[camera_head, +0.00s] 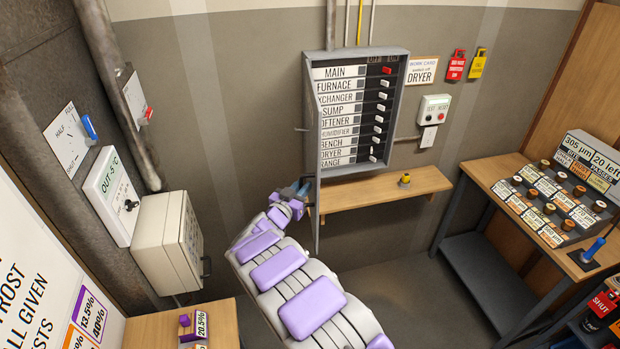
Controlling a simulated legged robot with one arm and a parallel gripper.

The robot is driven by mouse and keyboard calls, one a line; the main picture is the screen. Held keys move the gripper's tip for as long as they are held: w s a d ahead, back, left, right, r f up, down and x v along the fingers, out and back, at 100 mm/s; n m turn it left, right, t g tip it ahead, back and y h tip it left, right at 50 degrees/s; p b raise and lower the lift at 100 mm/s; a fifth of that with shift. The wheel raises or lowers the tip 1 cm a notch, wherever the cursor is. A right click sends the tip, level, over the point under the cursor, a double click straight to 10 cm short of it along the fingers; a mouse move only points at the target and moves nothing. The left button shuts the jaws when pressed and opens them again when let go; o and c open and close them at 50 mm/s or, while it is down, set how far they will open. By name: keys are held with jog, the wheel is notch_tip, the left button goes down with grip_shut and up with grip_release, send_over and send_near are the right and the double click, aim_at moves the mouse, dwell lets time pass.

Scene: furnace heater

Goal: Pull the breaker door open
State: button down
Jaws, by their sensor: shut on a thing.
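The grey breaker panel (402,110) is on the wall at the upper middle. Its door (317,215) stands swung out from the panel's left side and shows nearly edge-on. The rows of labelled switches (380,115) inside are exposed, with a red one at the top and white ones below. My gripper (303,189) is at the left of the door, low on it, and is shut on the door. The exact point of grip is small and partly hidden by the fingers.
A wooden shelf (395,192) under the panel holds a small yellow-and-black item (405,179). A beige wall box (165,240) is left of my arm. A workbench (488,172) with labelled jars is at the right. Open floor (420,300) lies between arm and bench.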

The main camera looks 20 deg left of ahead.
jog(key=shift+s+a+r+m+h+p, duration=0.15)
jog(key=shift+a+h+p, duration=0.1)
jog(key=shift+a+p, duration=0.3)
jog(key=shift+s+a+r+m+h+p, duration=0.1)
jog(key=shift+a+m+h+p, duration=0.1)
jog(key=shift+a+h+p, duration=0.3)
jog(key=shift+s+a+r+m+h+p, duration=0.15)
jog(key=shift+a+p, duration=0.25)
jog(key=shift+p, duration=0.25)
jog(key=c, duration=1.4)
grip_release()
jog(key=shift+w+f, duration=0.1)
jog(key=shift+o, duration=0.8)
jog(key=shift+w+f, duration=0.15)
jog(key=shift+f, duration=0.05)
jog(key=shift+s+a, duration=0.1)
jog(key=shift+s, duration=0.2)
jog(key=s+a+b, duration=0.2)
jog(key=s+a, duration=0.1)
jog(key=s, duration=1.3)
jog(key=shift+s, duration=0.35)
jog(key=shift+f, duration=0.1)
